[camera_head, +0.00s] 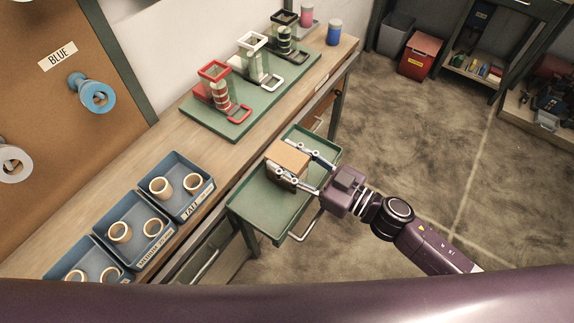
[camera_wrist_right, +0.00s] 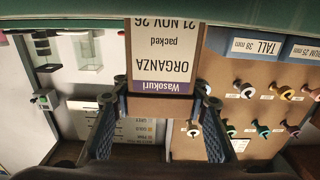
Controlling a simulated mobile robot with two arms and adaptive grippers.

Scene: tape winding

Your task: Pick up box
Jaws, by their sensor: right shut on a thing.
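A small tan box (camera_head: 290,157) is at the green tray beside the workbench in the head view. Its labelled face (camera_wrist_right: 160,60), reading "Wasokuri ORGANZA", appears upside down in the right wrist view. My right gripper (camera_head: 296,166) reaches in from the right and is shut on the box, with one finger along each side. Both fingers also flank it in the right wrist view (camera_wrist_right: 160,100). I cannot tell whether the box rests on the tray or is slightly above it. My left gripper is not in view.
The green tray (camera_head: 262,208) has raised rims and a handle at its near-right side. Blue bins (camera_head: 180,207) with tape cores stand on the bench (camera_head: 165,130). A green mat (camera_head: 225,125) holds red, white and black stands. Open floor (camera_head: 430,130) lies to the right.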

